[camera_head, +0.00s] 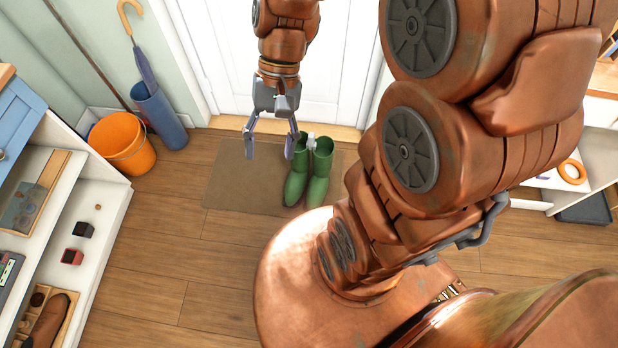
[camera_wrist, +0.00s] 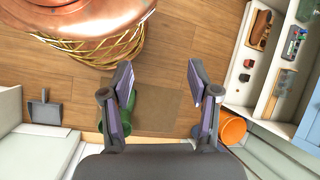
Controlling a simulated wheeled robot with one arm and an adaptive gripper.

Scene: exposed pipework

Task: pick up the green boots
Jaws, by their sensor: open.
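The green boots (camera_head: 308,175) stand upright side by side on a brown doormat (camera_head: 238,178) in front of the white door. A white piece shows between their tops in the head view. My gripper (camera_head: 269,150) is open and empty, above the mat and to the left of the boots in that view; its right finger overlaps the boots' top edge in the picture. In the wrist view my gripper (camera_wrist: 160,85) has its fingers wide apart over bare mat. There the boots (camera_wrist: 124,122) show beside the left finger, which partly hides them.
An orange bucket (camera_head: 123,143) and a blue umbrella stand (camera_head: 159,117) holding an umbrella stand left of the mat. White shelves (camera_head: 88,210) with small items line the left. An orange ring (camera_head: 572,172) lies on shelving at right. Wooden floor at left is clear.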

